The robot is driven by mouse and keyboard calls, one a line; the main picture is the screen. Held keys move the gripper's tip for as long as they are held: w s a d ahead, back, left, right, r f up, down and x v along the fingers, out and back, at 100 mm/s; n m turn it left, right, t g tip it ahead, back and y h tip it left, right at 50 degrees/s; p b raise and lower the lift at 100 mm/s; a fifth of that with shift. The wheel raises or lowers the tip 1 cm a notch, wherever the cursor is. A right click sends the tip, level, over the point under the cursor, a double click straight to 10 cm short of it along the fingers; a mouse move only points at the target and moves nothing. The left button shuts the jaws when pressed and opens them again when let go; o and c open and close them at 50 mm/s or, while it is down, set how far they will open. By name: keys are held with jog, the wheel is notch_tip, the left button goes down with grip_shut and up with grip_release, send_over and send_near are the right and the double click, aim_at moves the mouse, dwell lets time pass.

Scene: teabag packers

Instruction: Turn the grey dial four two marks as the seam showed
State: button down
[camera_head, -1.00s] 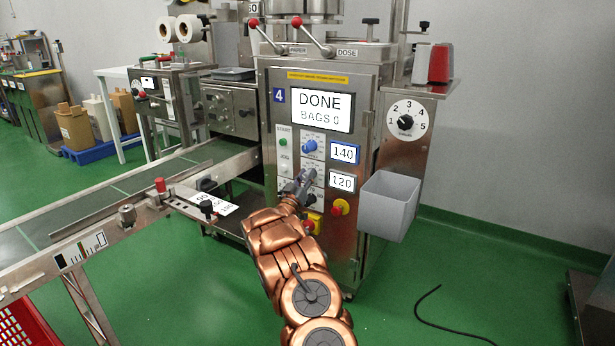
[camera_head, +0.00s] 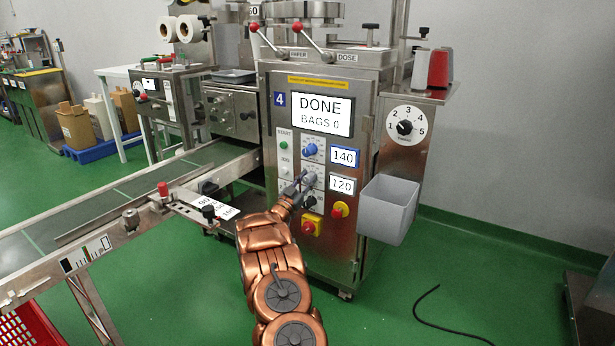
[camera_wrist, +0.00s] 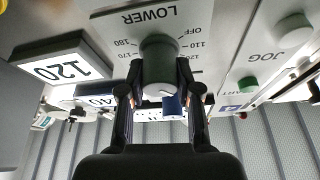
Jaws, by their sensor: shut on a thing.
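The grey dial (camera_wrist: 159,52) sits under the upside-down word LOWER in the wrist view, with a ring of numbers around it. In the head view the grey dial (camera_head: 309,180) is on machine four's front panel, beside a display reading 120 (camera_head: 341,186). My gripper (camera_wrist: 160,92) is shut on the dial, one black finger on each side. In the head view my gripper (camera_head: 297,189) reaches the panel from below and partly covers the area around the dial. The dial's exact pointer setting is hard to read.
A blue dial (camera_head: 310,150) sits above, beside a display reading 140 (camera_head: 344,158). The screen (camera_head: 322,114) reads DONE. A red-on-yellow stop knob (camera_head: 309,226) is just below my gripper. A grey bin (camera_head: 390,208) hangs at right, and the conveyor (camera_head: 120,200) runs left.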

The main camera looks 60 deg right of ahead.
jog(key=m+g, duration=0.1)
jog(key=m, duration=0.1)
jog(key=m+g, duration=0.1)
jog(key=m, duration=0.2)
jog(key=shift+g+y, duration=0.3)
jog(key=shift+f+m+g+y, duration=0.15)
jog(key=shift+m+g+y, duration=0.15)
jog(key=shift+m+g, duration=0.55)
jog(key=shift+s+m+g+y, duration=0.1)
jog(key=shift+m+g+y, duration=0.2)
jog(key=shift+m, duration=1.25)
jog(key=shift+d, duration=0.1)
jog(key=c, duration=0.8)
grip_release()
